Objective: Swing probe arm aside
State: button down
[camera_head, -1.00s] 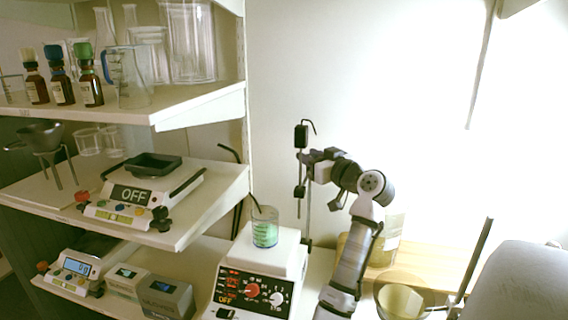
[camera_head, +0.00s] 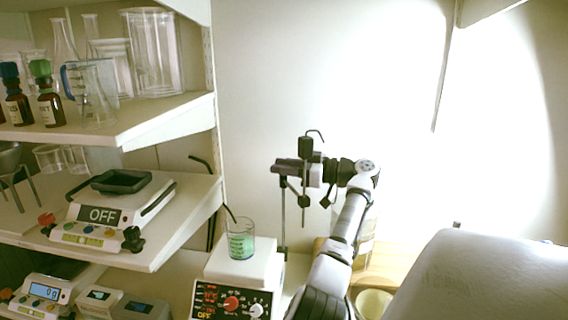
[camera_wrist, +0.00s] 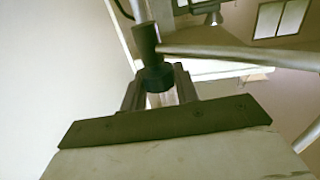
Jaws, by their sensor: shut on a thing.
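The probe arm (camera_head: 287,165) is a dark horizontal bar at the top of a thin upright stand rod (camera_head: 283,215) behind the hotplate. A black probe block (camera_head: 305,147) with a curved wire on top sits at its right end, and a thin rod hangs below it. My gripper (camera_head: 318,173) is shut at this right end; the wrist view shows its fingers (camera_wrist: 160,88) around a dark upright cylinder (camera_wrist: 146,42), beside a pale bar (camera_wrist: 215,51). The exact contact is partly hidden. The hanging rod is right of the beaker (camera_head: 240,242) with green liquid.
A wooden board (camera_head: 385,268) lies behind my arm. The wall above is clear.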

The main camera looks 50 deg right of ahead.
jog(key=shift+f+y, duration=0.1)
jog(key=shift+y, duration=0.3)
dwell(0.3)
jog(key=c, duration=1.1)
grip_release()
jog(key=shift+h, duration=0.4)
